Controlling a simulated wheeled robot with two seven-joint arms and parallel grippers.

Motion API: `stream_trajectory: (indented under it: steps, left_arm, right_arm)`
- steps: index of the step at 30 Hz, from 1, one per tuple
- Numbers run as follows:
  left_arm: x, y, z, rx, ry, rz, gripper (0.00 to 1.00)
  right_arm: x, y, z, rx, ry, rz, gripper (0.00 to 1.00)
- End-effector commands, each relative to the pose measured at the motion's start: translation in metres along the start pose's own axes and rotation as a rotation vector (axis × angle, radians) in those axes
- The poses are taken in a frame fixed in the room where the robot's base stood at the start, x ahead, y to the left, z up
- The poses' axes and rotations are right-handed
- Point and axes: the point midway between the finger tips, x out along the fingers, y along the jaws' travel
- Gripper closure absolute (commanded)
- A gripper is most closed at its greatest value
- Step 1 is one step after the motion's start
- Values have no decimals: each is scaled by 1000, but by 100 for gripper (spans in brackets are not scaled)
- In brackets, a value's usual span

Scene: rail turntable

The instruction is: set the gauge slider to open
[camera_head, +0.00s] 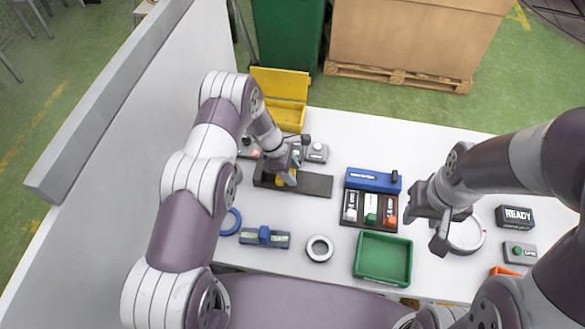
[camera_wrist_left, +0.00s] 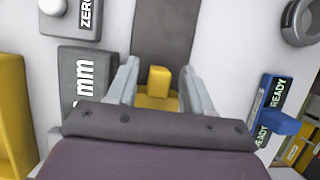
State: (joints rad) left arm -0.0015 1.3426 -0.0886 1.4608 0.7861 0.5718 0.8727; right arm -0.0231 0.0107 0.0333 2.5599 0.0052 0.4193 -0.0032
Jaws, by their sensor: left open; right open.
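The gauge is a dark rail (camera_head: 316,185) lying flat on the table, with a yellow slider (camera_head: 280,180) near its left part, partly hidden by my left gripper (camera_head: 287,173). In the left wrist view the yellow slider (camera_wrist_left: 158,82) stands between the two open fingers of the left gripper (camera_wrist_left: 158,72), with a gap on each side. The dark rail (camera_wrist_left: 162,35) runs away beyond it. A grey display marked "mm" (camera_wrist_left: 85,75) is beside the rail. My right gripper (camera_head: 430,228) is open and empty, above the table beside a white round plate (camera_head: 466,236).
A blue slider block (camera_head: 265,237), a white ring (camera_head: 320,248) and a green tray (camera_head: 383,280) lie in front. A blue-topped switch panel (camera_head: 373,181) stands right of the rail. A yellow bin (camera_head: 283,88) is behind.

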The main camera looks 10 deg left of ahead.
Motion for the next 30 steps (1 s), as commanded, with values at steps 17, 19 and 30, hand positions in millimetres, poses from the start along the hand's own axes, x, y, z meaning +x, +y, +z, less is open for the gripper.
stream_trajectory:
  steps: [17, 19, 30]
  left_arm:
    - [9, 0, 0, 0, 0, 1, 100]
    - [9, 0, 0, 0, 0, 1, 100]
    - [35, 2, 56, 6, 0, 2, 100]
  right_arm:
    - [-2, 0, 0, 0, 0, 0, 57]
    - [-2, 0, 0, 0, 0, 0, 57]
    - [23, 0, 3, 0, 0, 0, 57]
